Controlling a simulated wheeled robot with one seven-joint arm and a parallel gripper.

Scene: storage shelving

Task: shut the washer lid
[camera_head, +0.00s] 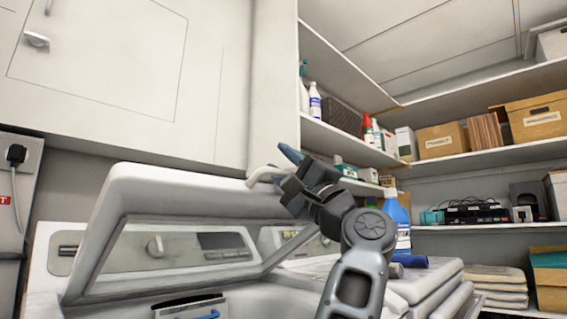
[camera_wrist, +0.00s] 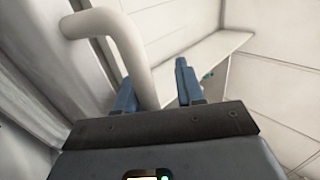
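The washer's white lid (camera_head: 185,190) is raised and tilted in the head view, with a control panel (camera_head: 172,247) showing within its frame. The washer body (camera_head: 265,302) is below, mostly cut off by the lower edge. My gripper (camera_head: 277,163) is just right of the lid's upper right corner. A white curved bar (camera_head: 262,178) is beside it; I cannot tell what it belongs to. In the wrist view, the bar (camera_wrist: 132,58) passes between the two blue fingers of my gripper (camera_wrist: 155,80), near the left one. The fingers are apart; contact is unclear.
White cabinets (camera_head: 120,60) stand above and behind the washer. Shelves (camera_head: 480,160) with bottles and boxes are at the right. A blue bottle (camera_head: 397,222) and folded cloths (camera_head: 430,278) are right of my arm. A plug (camera_head: 16,153) is at the left wall.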

